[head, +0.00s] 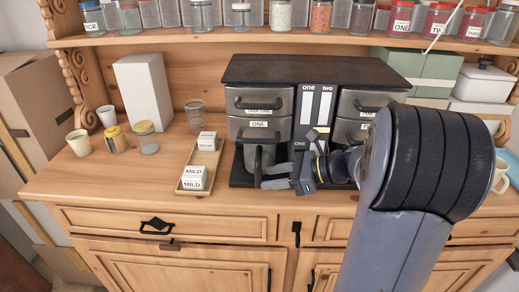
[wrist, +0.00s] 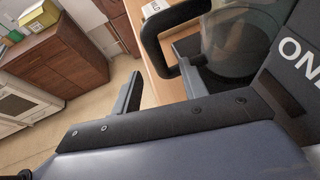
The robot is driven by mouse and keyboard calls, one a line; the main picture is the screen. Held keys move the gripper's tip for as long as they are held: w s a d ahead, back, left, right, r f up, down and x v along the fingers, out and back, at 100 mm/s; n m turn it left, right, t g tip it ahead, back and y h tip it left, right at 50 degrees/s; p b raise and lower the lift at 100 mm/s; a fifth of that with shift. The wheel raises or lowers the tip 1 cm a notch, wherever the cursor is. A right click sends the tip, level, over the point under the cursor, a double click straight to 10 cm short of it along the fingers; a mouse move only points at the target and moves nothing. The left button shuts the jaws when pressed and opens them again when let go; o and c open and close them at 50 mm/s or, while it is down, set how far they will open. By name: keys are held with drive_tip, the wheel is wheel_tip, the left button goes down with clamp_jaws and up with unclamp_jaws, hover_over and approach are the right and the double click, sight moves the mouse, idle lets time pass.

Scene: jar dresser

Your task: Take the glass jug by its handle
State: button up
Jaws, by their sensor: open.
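The glass jug (head: 267,155) stands in the left bay of the dark coffee machine (head: 299,70), under the drawer labelled "ONE". Its clear body (wrist: 238,45) and its black loop handle (wrist: 149,40) show large in the wrist view. My gripper (head: 267,177) is in front of the left bay, fingers pointing left, and hides part of the jug in the head view. In the wrist view my gripper (wrist: 160,65) is open, with the lower part of the handle appearing between the fingertips. I cannot tell whether a finger touches it.
Labelled jars line the shelf (head: 230,37) above. A mug (head: 501,177) is at the right. The front left counter is clear.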

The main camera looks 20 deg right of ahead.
sight(259, 158)
drive_tip(key=a, duration=0.1)
drive_tip(key=w+a+p, duration=0.1)
drive_tip(key=a, duration=0.1)
drive_tip(key=w+a, duration=0.1)
drive_tip(key=shift+w+a, duration=0.25)
drive_tip(key=shift+a, duration=0.1)
drive_tip(key=shift+w+a+f+p, duration=0.2)
drive_tip(key=shift+a+f+p, duration=0.05)
drive_tip(key=shift+p, duration=0.1)
clamp_jaws()
